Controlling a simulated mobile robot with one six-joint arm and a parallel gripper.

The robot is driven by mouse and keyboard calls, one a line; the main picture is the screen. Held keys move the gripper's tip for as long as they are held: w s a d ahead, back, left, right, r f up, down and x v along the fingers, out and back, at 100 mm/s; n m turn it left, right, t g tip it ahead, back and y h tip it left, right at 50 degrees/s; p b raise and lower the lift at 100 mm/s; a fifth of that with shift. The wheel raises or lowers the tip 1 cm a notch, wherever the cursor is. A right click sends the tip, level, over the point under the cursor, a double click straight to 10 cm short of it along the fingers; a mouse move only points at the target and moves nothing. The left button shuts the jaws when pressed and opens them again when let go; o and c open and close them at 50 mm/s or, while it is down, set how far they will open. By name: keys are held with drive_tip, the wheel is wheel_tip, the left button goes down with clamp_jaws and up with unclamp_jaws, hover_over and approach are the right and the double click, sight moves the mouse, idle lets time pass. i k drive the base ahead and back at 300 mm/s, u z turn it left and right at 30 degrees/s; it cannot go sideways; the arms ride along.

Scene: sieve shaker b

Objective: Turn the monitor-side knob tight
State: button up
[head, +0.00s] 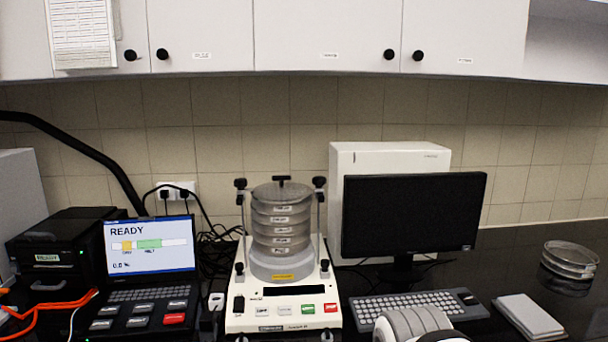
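The sieve shaker (283,320) stands on the dark bench at the middle, with a stack of round metal sieves (282,228) under a lid with a black top handle. A thin upright rod stands on each side of the stack. The monitor-side knob (319,183) is black and sits atop the right rod, on the side of the black monitor (412,220). A matching black knob (240,184) tops the left rod. How tight either knob is cannot be told. My gripper is not in view; only a grey and white part of my arm shows at the bottom, right of the shaker.
A white computer case (385,160) stands behind the monitor, close to the right rod. A keyboard (410,305) lies before it. A laptop-like unit (150,248) reading READY is at left, with cables (212,240) beside the shaker. Wall cabinets (325,35) hang above.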

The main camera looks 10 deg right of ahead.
sight(318, 181)
drive_tip(key=i, duration=0.9)
